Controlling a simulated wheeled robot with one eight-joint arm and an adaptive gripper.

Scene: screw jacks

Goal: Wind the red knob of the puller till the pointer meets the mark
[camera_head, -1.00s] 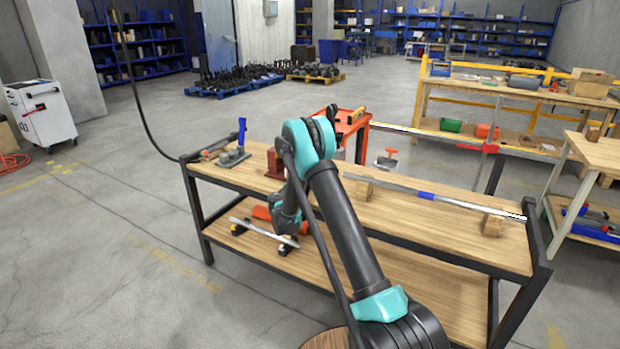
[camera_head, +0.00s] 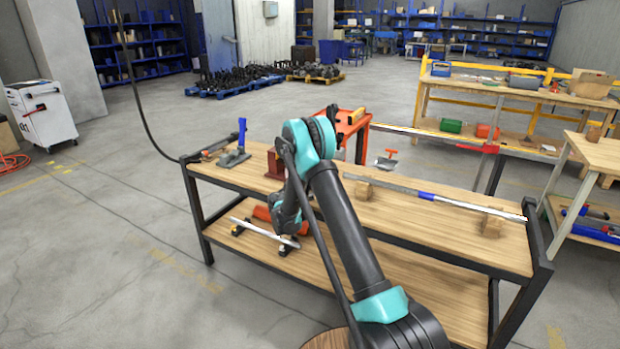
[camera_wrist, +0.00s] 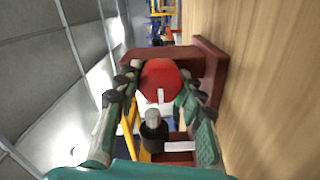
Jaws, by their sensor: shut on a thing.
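The puller is a dark red frame (camera_wrist: 210,65); in the head view it stands on the wooden bench, partly hidden behind my arm (camera_head: 275,165). Its round red knob (camera_wrist: 160,76) is in the middle of the wrist view. My gripper (camera_wrist: 158,82) is shut on the red knob, with one finger on each side. A white line shows at the knob's lower edge. A dark rod with a grey tip (camera_wrist: 152,118) lies below the knob. A white strip (camera_wrist: 181,147) shows on the lower dark red part. I cannot tell whether pointer and mark meet.
A tool with a blue handle (camera_head: 236,155) stands left of the puller on the bench (camera_head: 400,225). A long bar with a blue band (camera_head: 427,196) lies on wooden blocks to the right.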

